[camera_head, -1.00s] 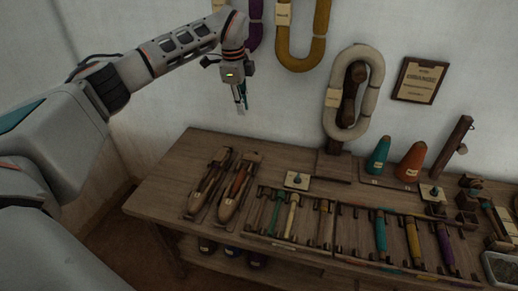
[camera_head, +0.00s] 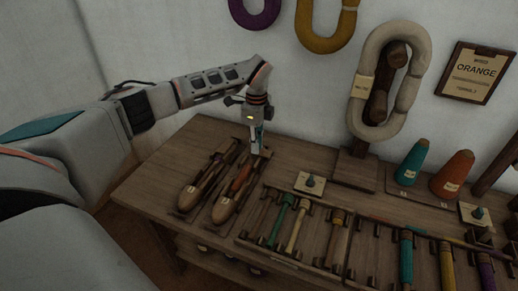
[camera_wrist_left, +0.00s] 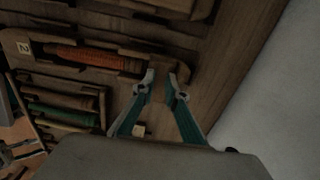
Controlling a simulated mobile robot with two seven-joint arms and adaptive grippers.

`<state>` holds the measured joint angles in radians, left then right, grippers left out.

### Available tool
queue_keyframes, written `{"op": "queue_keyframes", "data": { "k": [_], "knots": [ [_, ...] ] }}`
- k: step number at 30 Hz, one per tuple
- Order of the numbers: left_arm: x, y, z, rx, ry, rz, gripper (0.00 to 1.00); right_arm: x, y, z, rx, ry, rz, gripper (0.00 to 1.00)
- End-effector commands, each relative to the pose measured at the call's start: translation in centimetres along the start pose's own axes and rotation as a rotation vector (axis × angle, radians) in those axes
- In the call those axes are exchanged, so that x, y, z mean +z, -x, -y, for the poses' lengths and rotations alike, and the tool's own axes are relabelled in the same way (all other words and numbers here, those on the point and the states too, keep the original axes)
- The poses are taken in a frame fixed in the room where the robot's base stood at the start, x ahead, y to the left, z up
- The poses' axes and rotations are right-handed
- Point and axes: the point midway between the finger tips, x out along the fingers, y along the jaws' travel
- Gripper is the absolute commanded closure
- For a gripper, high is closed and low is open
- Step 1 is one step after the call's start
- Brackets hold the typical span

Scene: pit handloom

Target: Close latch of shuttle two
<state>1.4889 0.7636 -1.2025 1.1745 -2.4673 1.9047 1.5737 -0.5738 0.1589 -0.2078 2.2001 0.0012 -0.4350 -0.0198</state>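Shuttle two (camera_head: 224,208), a wooden boat shape with an orange-red bobbin (camera_head: 241,178), lies on the bench as the right one of two shuttles. The left wrist view shows its number 2 tag (camera_wrist_left: 23,48) and the orange bobbin (camera_wrist_left: 95,58). Its latch is too dark to make out clearly. My left gripper (camera_head: 257,152) is over the far end of shuttle two, pointing down. In the left wrist view its two fingers (camera_wrist_left: 161,82) are apart with nothing held between them. I cannot tell if they touch the shuttle.
The other shuttle (camera_head: 190,195) lies close on the left. A yarn skein on a stand (camera_head: 412,85) rises at the back. The bench's left end (camera_head: 150,180) is bare.

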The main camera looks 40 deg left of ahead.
Motion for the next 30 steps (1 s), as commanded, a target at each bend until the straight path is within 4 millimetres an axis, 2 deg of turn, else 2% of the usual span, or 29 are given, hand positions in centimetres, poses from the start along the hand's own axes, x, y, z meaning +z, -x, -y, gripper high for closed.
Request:
{"op": "queue_keyframes", "data": {
  "k": [1, 5, 9, 12, 14, 23, 30],
  "knots": [
    [0.0, -1.1, -0.1, 0.005, 0.000, 0.001, 0.87, 0.4, -0.1, 0.2, -0.004, -0.001, 0.005, 0.62],
    [0.0, -1.7, 0.0, 0.000, 0.000, 0.000, 0.87, -0.2, -0.1, 0.1, -0.004, 0.002, -0.005, 0.62],
    [0.0, -1.6, 0.1, -0.003, 0.000, 0.000, 0.87, -1.4, -0.3, -0.3, 0.002, 0.004, -0.025, 0.62],
    [0.0, -1.5, 0.1, -0.003, 0.000, -0.001, 0.87, -1.5, -0.3, -0.3, 0.003, 0.004, -0.027, 0.62],
    [0.0, -1.5, 0.1, -0.003, 0.000, -0.001, 1.00, -1.4, -0.3, -0.3, 0.002, 0.004, -0.026, 0.62],
    [0.0, -1.5, 0.0, -0.002, -0.007, 0.000, 1.00, -0.9, -0.2, -0.1, 0.000, 0.002, -0.017, 0.62],
    [0.0, -1.2, 0.0, -0.005, -0.083, 0.000, 1.00, -1.2, 0.0, -0.4, 0.006, 0.006, -0.021, 0.62]
  ]
}}
